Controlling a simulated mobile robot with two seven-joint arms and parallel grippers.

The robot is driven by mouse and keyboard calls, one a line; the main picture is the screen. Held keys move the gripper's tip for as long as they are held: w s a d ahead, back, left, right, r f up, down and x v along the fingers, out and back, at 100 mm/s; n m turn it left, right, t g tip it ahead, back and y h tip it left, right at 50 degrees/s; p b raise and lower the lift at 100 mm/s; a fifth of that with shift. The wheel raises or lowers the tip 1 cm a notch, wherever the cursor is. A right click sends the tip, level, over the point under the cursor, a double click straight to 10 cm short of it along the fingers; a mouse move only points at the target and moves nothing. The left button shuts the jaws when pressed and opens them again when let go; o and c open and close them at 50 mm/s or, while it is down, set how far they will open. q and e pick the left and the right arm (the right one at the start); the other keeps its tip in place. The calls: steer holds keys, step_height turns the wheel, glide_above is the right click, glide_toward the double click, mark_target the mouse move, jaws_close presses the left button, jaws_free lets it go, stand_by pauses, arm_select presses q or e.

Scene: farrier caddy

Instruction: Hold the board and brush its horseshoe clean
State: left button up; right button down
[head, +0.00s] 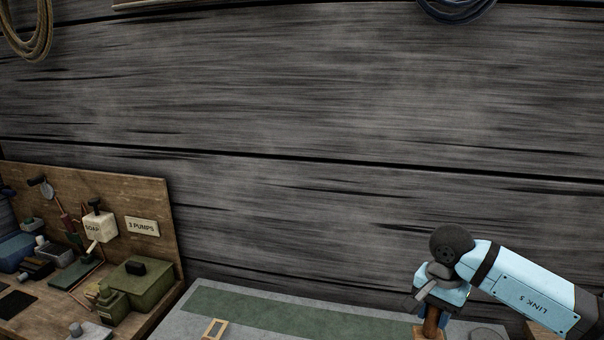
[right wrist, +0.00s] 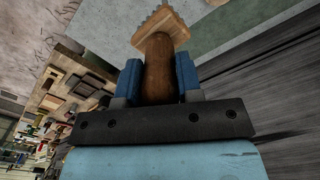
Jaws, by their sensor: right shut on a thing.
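My right gripper (head: 432,308) is at the lower right of the head view, pointing down over the grey bench top. It is shut on the brown wooden handle of a brush (head: 431,326). In the right wrist view the brush handle (right wrist: 158,72) sits between the two blue fingers of my right gripper (right wrist: 159,80). The brush's paler head (right wrist: 161,27), with a jagged edge, extends beyond the fingers. The board and its horseshoe cannot be made out in either view. My left gripper is not in view.
A grey bench (head: 262,303) with a green strip (head: 290,318) lies along the plank wall. A small wooden frame (head: 206,330) shows at the bottom edge. At left, a wooden station holds a soap dispenser (head: 99,226), a "3 PUMPS" sign (head: 142,226) and a green box (head: 140,287).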

steer(key=n, duration=0.3)
steer(key=a+n, duration=0.1)
steer(key=shift+s+a+r+p, duration=0.1)
steer(key=shift+r+p, duration=0.15)
steer(key=shift+p, duration=0.15)
steer(key=n, duration=0.2)
steer(key=a+n, duration=0.1)
steer(key=n, duration=0.1)
steer(key=shift+s+n+p, duration=0.15)
steer(key=shift+n+p, duration=0.15)
steer(key=shift+p, duration=0.05)
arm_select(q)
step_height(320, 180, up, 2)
